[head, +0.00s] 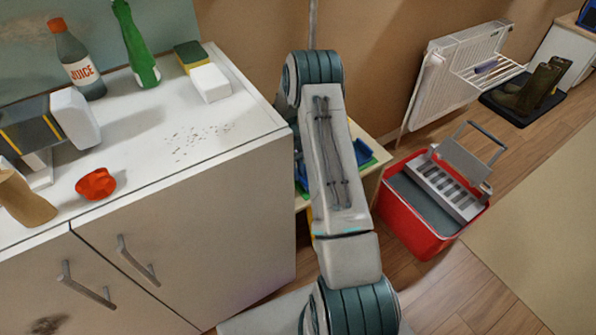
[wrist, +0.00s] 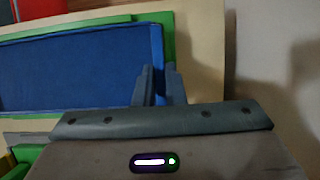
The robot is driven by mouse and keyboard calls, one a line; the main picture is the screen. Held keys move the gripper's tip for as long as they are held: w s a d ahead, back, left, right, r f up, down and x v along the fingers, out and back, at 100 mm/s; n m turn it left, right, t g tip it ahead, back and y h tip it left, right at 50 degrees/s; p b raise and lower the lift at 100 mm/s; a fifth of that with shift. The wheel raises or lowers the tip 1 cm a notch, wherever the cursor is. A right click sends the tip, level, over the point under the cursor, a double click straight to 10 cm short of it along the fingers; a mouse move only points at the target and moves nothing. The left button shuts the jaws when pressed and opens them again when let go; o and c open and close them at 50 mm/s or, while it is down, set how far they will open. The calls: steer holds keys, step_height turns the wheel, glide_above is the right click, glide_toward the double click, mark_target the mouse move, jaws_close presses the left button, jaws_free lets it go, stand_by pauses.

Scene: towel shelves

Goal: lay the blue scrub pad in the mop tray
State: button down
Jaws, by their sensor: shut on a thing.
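The blue scrub pad (wrist: 75,75) appears as a flat blue rectangle with a lighter border, filling the left of the wrist view over green material. A blue piece (head: 363,152) shows beside my arm in the head view. My gripper (wrist: 160,85) is shut at the blue piece's right edge; the fingers are almost together, and the exact contact is hard to see. In the head view my arm hides the gripper. The likely mop tray is the grey insert (head: 425,205) in the red mop bucket (head: 405,215), on the floor at right.
A low pale wooden shelf (head: 372,178) with green and yellow items stands behind my arm. The white cabinet (head: 190,235) at left carries bottles, a sponge and a red lump. A slotted grey wringer (head: 446,190) with a raised handle covers part of the bucket. Floor right of the bucket is clear.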

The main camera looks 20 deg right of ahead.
steer(key=shift+f, duration=0.3)
steer(key=c, duration=1.4)
jaws_free()
steer(key=shift+r, duration=0.1)
steer(key=p+v, duration=0.2)
steer(key=v, duration=1.1)
steer(key=shift+w+r, duration=0.15)
steer(key=shift+r, duration=0.2)
